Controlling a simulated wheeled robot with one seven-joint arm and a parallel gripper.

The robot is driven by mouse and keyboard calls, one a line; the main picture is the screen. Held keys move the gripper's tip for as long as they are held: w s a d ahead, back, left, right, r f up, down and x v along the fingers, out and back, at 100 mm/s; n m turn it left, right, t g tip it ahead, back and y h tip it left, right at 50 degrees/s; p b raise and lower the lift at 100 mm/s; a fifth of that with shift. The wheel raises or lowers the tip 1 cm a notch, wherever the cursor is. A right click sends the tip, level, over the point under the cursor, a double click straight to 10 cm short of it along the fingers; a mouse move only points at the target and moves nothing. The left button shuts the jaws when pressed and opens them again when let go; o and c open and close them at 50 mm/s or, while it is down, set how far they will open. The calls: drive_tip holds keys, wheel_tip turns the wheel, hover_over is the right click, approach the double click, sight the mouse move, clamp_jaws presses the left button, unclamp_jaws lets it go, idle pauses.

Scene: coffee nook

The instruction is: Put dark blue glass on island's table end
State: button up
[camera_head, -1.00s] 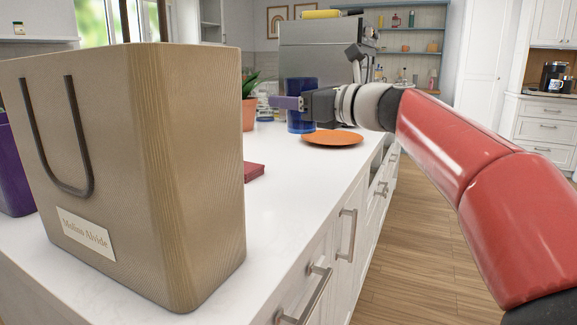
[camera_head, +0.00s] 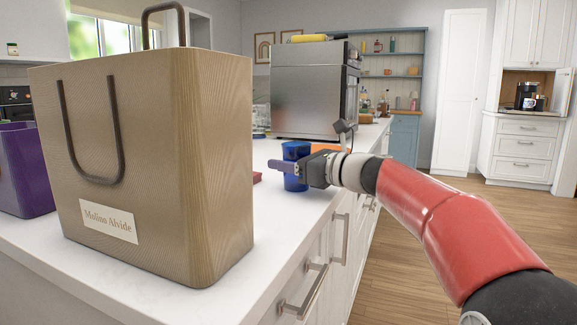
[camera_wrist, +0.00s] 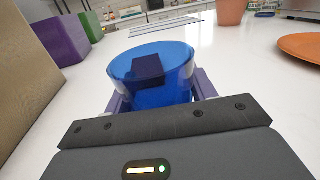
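The dark blue glass (camera_head: 295,183) is upright over the white island top (camera_head: 262,205), near its right edge. It also shows in the wrist view (camera_wrist: 150,60), between my gripper's purple fingers. My gripper (camera_head: 287,167) is shut on the glass around its middle. I cannot tell whether the glass's base touches the countertop. A dark square shows through the glass in the wrist view.
A tan bag (camera_head: 165,190) stands close on the left, with a purple container (camera_head: 22,180) beyond it. An orange plate (camera_head: 325,147) lies behind the glass. A steel appliance (camera_head: 308,90) stands at the far end. Countertop between bag and glass is mostly clear.

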drive_tip(key=o, duration=0.4)
drive_tip(key=shift+o, duration=0.2)
drive_tip(key=b+v, duration=0.1)
drive_tip(key=v, duration=1.1)
